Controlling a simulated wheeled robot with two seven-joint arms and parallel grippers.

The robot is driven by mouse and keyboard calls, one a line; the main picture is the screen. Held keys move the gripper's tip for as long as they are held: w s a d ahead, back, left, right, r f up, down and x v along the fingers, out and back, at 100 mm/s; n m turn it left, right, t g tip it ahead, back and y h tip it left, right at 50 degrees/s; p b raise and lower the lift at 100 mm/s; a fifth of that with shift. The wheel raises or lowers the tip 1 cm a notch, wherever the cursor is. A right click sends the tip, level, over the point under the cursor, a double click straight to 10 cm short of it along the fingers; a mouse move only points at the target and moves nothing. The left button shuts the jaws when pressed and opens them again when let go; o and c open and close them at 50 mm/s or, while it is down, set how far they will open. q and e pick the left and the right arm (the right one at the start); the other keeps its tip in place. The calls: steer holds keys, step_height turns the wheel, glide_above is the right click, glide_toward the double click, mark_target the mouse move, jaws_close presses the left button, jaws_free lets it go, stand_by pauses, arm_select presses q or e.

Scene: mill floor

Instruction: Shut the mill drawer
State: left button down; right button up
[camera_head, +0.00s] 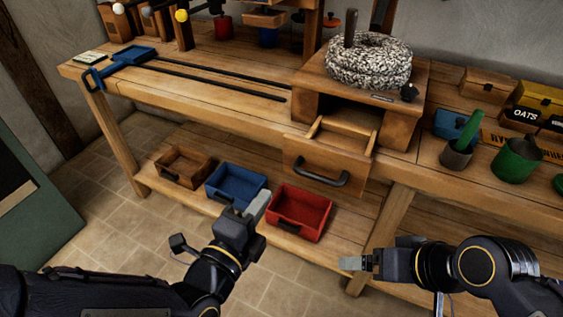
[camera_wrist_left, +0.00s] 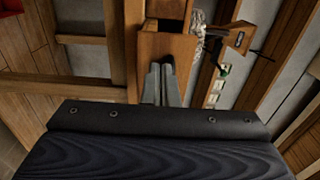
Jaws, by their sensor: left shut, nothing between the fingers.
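The mill drawer (camera_head: 305,165) is pulled out of the wooden mill (camera_head: 325,92), and its open top shows. A dark bar handle (camera_head: 322,172) is on its front. A speckled round millstone (camera_head: 368,62) sits on the mill. My left gripper (camera_head: 260,205) is shut and empty, below and left of the drawer front, apart from it in the head view. In the left wrist view, the shut fingers (camera_wrist_left: 162,82) point toward the drawer front (camera_wrist_left: 155,45); contact cannot be told. My right gripper (camera_head: 352,263) is low, right of the drawer; its jaw gap cannot be made out.
Brown (camera_head: 183,168), blue (camera_head: 236,184) and red (camera_head: 300,212) bins stand on the lower shelf under the drawer. Green pots (camera_head: 516,160) and a yellow box (camera_head: 540,97) stand on the bench at right. The bench left of the mill holds a blue clamp (camera_head: 130,57) and dark rails.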

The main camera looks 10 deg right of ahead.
arm_select(q)
steer(key=x, duration=0.8)
steer(key=shift+w+d+b, duration=0.3)
steer(key=shift+b, duration=0.05)
arm_select(e)
steer(key=shift+f, duration=0.3)
arm_select(q)
steer(key=shift+w, duration=0.1)
steer(key=shift+w+d, duration=0.2)
steer(key=shift+w, duration=0.05)
steer(key=b, duration=0.2)
glide_toward(312, 127)
steer(key=x, duration=0.5)
steer(key=shift+w+d+r, duration=0.1)
steer(key=shift+d+r, duration=0.05)
steer(key=shift+r, duration=0.05)
steer(key=x, duration=0.4)
steer(key=shift+w+d, duration=0.25)
steer(key=shift+w, duration=0.05)
steer(key=shift+w+r, duration=0.1)
steer(key=shift+r, duration=0.15)
arm_select(e)
steer(key=shift+w+d+f, duration=0.25)
steer(key=shift+w+f, duration=0.15)
steer(key=shift+f, duration=0.15)
steer(key=shift+w+d+f, duration=0.25)
steer(key=shift+w+f, duration=0.1)
steer(key=shift+f, duration=0.15)
